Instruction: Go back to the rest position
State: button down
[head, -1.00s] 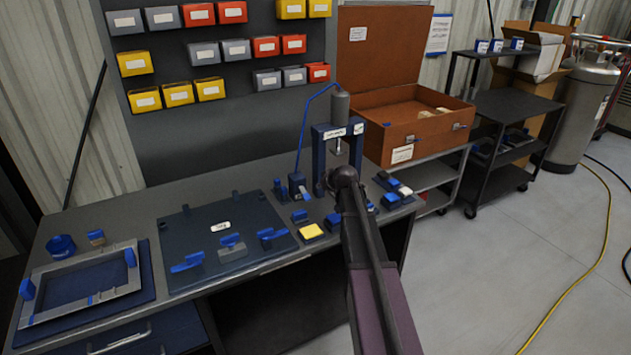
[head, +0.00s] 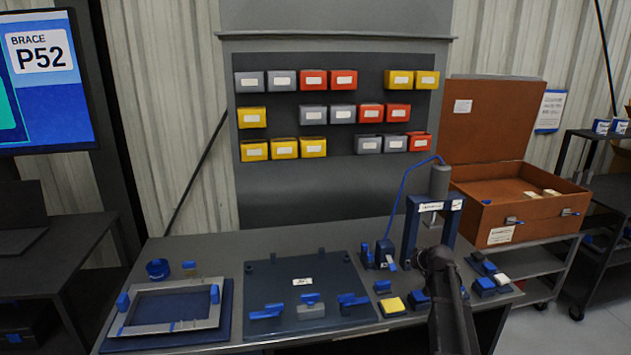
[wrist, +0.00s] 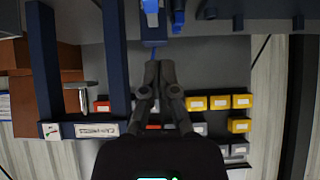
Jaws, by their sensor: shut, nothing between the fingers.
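My gripper (wrist: 160,70) shows in the wrist view with its two dark fingers together and nothing between them. In that view the scene appears upside down, with the blue press frame to the left of the fingers and the bin wall beyond them. In the head view my dark arm rises from the lower right, in front of the blue press (head: 411,232). My gripper itself cannot be made out there; the arm hides part of the press.
The grey workbench (head: 215,258) carries a dark mat (head: 270,285), a grey metal frame (head: 130,312), small blue parts and a yellow block (head: 393,306). A brown open case (head: 470,213) stands to the right. Wall bins (head: 314,80) hang behind. A monitor (head: 42,75) is at left.

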jog(key=s+a+f+g, duration=0.2)
jog(key=s+a, duration=0.4)
jog(key=s, duration=0.4)
jog(key=s+a+f+m+g+h, duration=0.1)
jog(key=s+a+f+g, duration=0.1)
jog(key=s+a+g, duration=0.2)
jog(key=s+a+f+g, duration=0.2)
jog(key=s+a, duration=0.8)
jog(key=s, duration=0.6)
jog(key=shift+f+g, duration=0.2)
jog(key=shift+g, duration=0.7)
